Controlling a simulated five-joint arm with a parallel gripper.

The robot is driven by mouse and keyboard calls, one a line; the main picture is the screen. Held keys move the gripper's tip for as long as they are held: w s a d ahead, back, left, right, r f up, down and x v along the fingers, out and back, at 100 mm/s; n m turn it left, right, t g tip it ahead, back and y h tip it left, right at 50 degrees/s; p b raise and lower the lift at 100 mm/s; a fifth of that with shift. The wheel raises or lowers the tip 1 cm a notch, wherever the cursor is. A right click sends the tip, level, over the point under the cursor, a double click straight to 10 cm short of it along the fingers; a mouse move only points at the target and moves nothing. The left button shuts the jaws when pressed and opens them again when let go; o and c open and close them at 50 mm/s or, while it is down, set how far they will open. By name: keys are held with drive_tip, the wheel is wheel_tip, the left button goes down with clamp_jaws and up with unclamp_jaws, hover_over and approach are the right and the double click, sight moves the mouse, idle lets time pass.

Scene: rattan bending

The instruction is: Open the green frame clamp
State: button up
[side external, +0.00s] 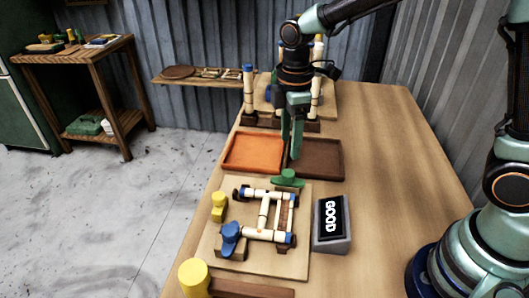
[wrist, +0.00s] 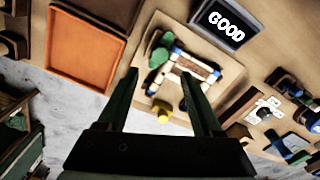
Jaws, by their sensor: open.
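The green frame clamp (side external: 287,178) sits at the far edge of the wooden board (side external: 285,263) in the side view. It also shows in the wrist view (wrist: 158,57), beside one corner of the rattan frame. The rattan frame (side external: 264,210), pale with blue ends, lies on the board. A blue clamp (side external: 230,236) and a yellow clamp (side external: 218,206) stand at its left side. My gripper (side external: 293,152) points down above the trays, a little beyond the green clamp and apart from it. In the wrist view its fingers (wrist: 160,73) are spread with nothing between them.
An orange tray (side external: 253,153) and a brown tray (side external: 318,159) lie beyond the board. A grey box with a "GOOD" display (side external: 331,222) stands right of the board. A yellow cylinder (side external: 194,277) is at the near left.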

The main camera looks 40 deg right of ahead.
drive_tip(key=shift+r, duration=1.45)
drive_tip(key=s+d+r+m+t, duration=0.5)
drive_tip(key=s+d+m, duration=0.4)
drive_tip(key=m, duration=0.4)
drive_tip(key=shift+s+d+r+m+t, duration=0.3)
drive_tip(key=shift+s+r, duration=0.35)
drive_tip(key=shift+r, duration=0.2)
